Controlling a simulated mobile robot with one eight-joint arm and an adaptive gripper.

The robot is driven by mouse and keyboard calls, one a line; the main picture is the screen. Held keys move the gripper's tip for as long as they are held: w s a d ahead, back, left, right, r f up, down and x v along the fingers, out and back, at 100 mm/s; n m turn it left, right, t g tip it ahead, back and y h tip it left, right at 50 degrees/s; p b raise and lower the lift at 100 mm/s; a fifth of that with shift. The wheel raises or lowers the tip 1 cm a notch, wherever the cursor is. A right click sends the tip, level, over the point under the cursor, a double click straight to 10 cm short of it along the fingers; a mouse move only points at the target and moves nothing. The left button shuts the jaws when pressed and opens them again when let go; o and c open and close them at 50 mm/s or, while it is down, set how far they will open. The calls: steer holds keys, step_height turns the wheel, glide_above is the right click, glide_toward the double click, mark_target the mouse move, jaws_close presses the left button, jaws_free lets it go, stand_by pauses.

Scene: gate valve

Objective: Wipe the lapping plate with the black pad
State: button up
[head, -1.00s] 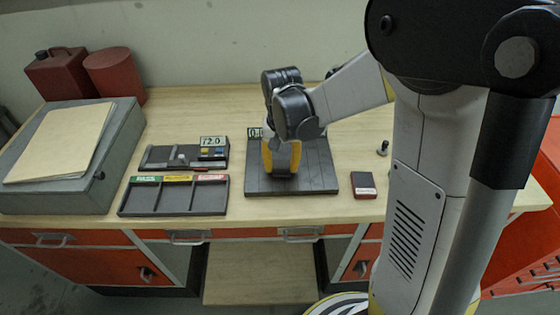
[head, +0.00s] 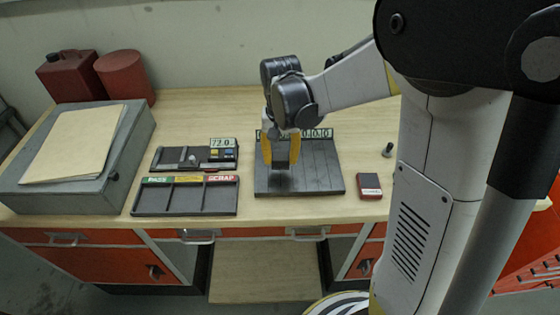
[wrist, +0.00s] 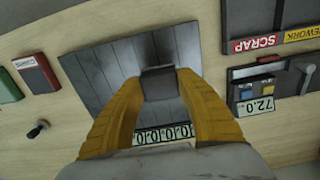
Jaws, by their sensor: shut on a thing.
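The lapping plate (head: 322,172) is a dark grey, grooved slab lying flat on the bench; it also fills the upper middle of the wrist view (wrist: 112,78). My gripper (head: 281,158) is over the left part of the plate in the head view, its yellow fingers pointing down. In the wrist view, the fingers (wrist: 158,88) are shut on the black pad (wrist: 158,80), a small dark block. The pad also shows between the fingers in the head view (head: 281,166). Its underside is hidden, so I cannot tell whether it touches the plate.
A number display (head: 318,133) stands at the plate's back edge. Left are a gauge fixture (head: 178,158) and a sorting tray (head: 184,197). Right are a red box (head: 369,186) and a small knob (head: 387,150). A green box (wrist: 9,86) shows in the wrist view.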

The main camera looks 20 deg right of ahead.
steer(key=shift+w+a+r, duration=0.1)
steer(key=shift+r, duration=0.5)
steer(key=shift+r+p, duration=1.35)
steer(key=shift+r, duration=0.25)
